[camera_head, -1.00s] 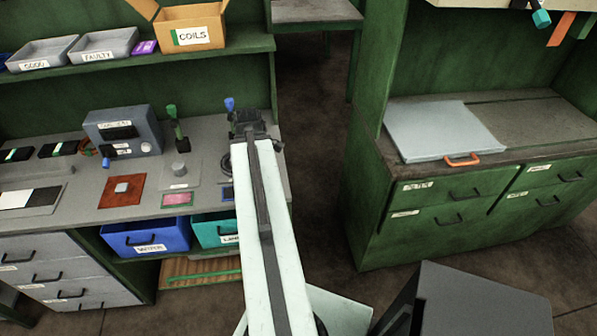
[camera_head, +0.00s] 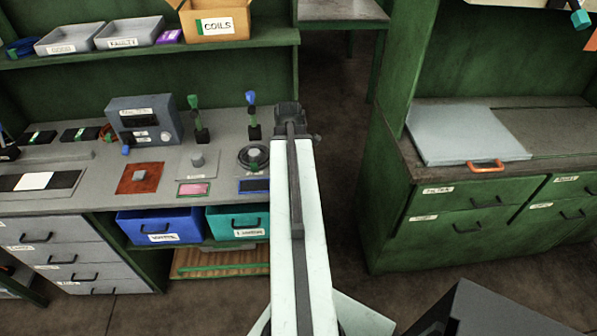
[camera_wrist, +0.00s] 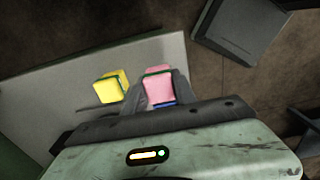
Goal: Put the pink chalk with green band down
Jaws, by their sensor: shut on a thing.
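The pink chalk with green band (camera_wrist: 158,82) is between the fingers of my gripper (camera_wrist: 161,88) in the wrist view. The gripper is shut on it. A blue strip shows at the chalk's near end. A yellow block with a green band (camera_wrist: 111,87) lies just left of the gripper, apart from it, over a grey surface (camera_wrist: 60,90). I cannot tell whether the pink chalk touches that surface. In the head view my arm's dark end (camera_head: 288,113) is at the right end of the left bench, and the chalk is hidden there.
The left bench (camera_head: 90,170) holds a grey meter box (camera_head: 145,122), a red mat (camera_head: 139,178) and upright knobbed levers. Blue (camera_head: 160,226) and teal (camera_head: 237,222) bins sit below. Brown floor (camera_head: 340,130) separates it from the right green cabinet (camera_head: 390,225).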

